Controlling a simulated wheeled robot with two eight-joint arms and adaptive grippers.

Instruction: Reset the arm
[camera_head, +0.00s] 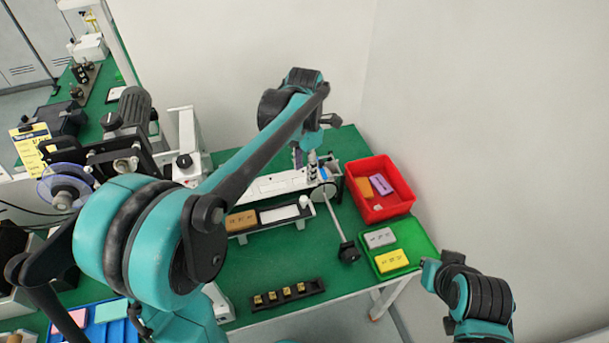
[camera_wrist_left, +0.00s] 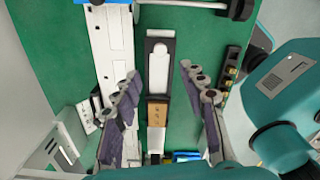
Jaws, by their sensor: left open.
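My left arm reaches in from the left across the head view, its wrist above the back of the green table (camera_head: 275,270). My left gripper (camera_head: 299,158) is small and partly hidden there. In the left wrist view the left gripper (camera_wrist_left: 160,71) is open, its two dark fingers spread and nothing between them in its grasp. Below the fingers is a narrow dark tray with a white block (camera_wrist_left: 160,48) and a brown block (camera_wrist_left: 157,113).
A red bin (camera_head: 390,213) holds orange and purple blocks. A green tray (camera_head: 425,246) holds a grey block (camera_head: 379,238) and a yellow block (camera_head: 391,261). A dark rack (camera_head: 288,295) with several brass parts lies in front. A white rail machine (camera_head: 265,187) runs behind the narrow tray.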

